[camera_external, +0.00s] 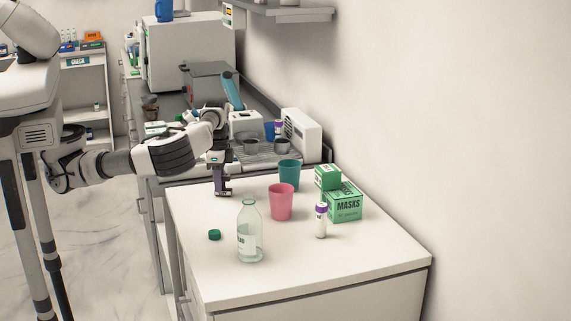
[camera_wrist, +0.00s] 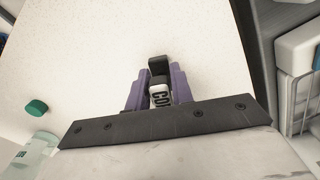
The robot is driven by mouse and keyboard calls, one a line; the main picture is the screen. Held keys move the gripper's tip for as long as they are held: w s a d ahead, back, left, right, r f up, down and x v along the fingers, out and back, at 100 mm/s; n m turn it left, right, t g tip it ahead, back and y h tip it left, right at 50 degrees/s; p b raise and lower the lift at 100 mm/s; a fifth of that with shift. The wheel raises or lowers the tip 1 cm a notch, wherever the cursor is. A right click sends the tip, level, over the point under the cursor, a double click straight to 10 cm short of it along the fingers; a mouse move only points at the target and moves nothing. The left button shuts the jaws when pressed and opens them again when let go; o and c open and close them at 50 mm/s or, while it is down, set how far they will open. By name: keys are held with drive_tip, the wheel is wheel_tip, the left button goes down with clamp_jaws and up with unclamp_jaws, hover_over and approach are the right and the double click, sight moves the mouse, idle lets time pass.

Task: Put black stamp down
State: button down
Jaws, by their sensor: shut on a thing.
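The black stamp (camera_wrist: 158,66) shows in the wrist view between the purple fingers of my gripper (camera_wrist: 158,88). A white part with dark lettering shows on it. My gripper is shut on the stamp and points down at the white tabletop (camera_wrist: 95,60). In the external view my gripper (camera_external: 222,190) is low over the back left part of the white table (camera_external: 330,275). The stamp is hard to make out there, and I cannot tell whether it touches the table.
A clear bottle (camera_external: 250,235) and a green cap (camera_external: 214,235) stand in front of my gripper. A pink cup (camera_external: 281,202), teal cup (camera_external: 289,175), purple-capped tube (camera_external: 321,220) and green mask boxes (camera_external: 345,205) are to its right. The table's front is clear.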

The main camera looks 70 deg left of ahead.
drive_tip(key=shift+f, duration=0.1)
drive_tip(key=shift+f+b, duration=0.15)
drive_tip(key=shift+b, duration=0.15)
drive_tip(key=c, duration=1.2)
unclamp_jaws()
drive_tip(key=shift+r, duration=0.2)
wheel_tip(320, 180, up, 12)
drive_tip(key=b, duration=0.1)
drive_tip(key=shift+r, duration=0.1)
